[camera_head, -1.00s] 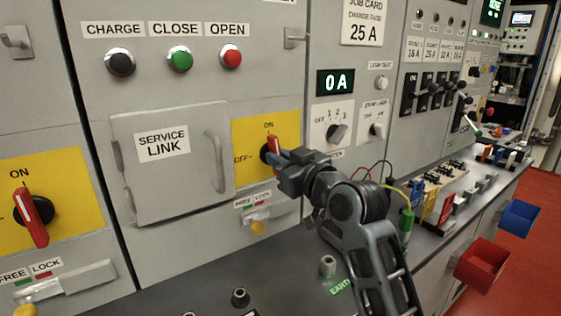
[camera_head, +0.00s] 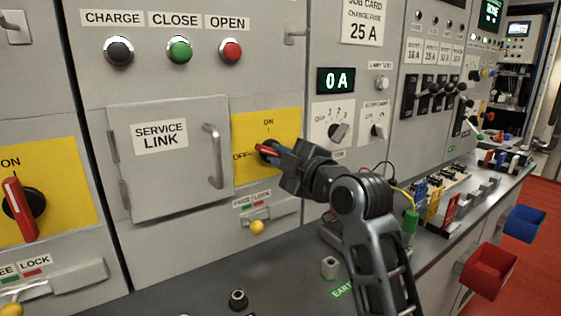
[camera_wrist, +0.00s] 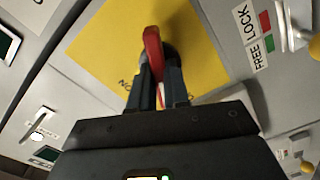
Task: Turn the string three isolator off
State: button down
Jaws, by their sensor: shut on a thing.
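The isolator by my gripper has a red handle (camera_head: 267,149) on a yellow plate (camera_head: 285,122) marked ON at the top and OFF at the left. The handle lies nearly level, its tip toward OFF. My gripper (camera_head: 277,157) is shut on this handle from the right and hides part of the knob. In the wrist view the red handle (camera_wrist: 152,48) stands between the two dark fingers (camera_wrist: 158,88). No string number is readable on this isolator.
Below the plate is a FREE/LOCK slide with a yellow knob (camera_head: 257,227). Left are the service link door (camera_head: 160,180) with its handle (camera_head: 213,155) and another red isolator handle (camera_head: 20,208), upright at ON. The meter (camera_head: 336,81) reads 0 A. Red (camera_head: 490,270) and blue bins stand right.

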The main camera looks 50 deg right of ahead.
jog(key=n+b, duration=0.1)
jog(key=n, duration=0.4)
jog(key=shift+b, duration=0.35)
jog(key=shift+n, duration=0.3)
jog(key=c, duration=1.1)
grip_release()
jog(key=shift+s, duration=0.1)
jog(key=v, duration=0.7)
jog(key=shift+s+p, duration=0.3)
jog(key=shift+s+a, duration=0.1)
jog(key=shift+a, duration=0.1)
